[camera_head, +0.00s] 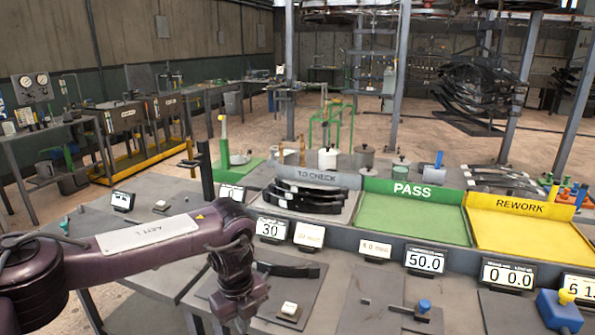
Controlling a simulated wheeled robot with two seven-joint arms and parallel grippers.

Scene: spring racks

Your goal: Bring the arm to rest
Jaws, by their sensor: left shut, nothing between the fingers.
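My left arm (125,243) comes in from the left and bends down at the wrist over the front of the bench. My left gripper (241,318) points down near the lower edge of the picture. It is shut with nothing in it, and its tips are hard to make out. A dark curved spring leaf (290,269) lies on the bench just right of the wrist, apart from the gripper. My right gripper is not in view.
Behind stand a TO CHECK tray (345,213) with stacked dark leaves, an empty green PASS tray (408,222) and an empty yellow REWORK tray (520,236). Small displays, such as one reading 50.0 (425,260), line the trays' front. A blue block (558,314) sits front right.

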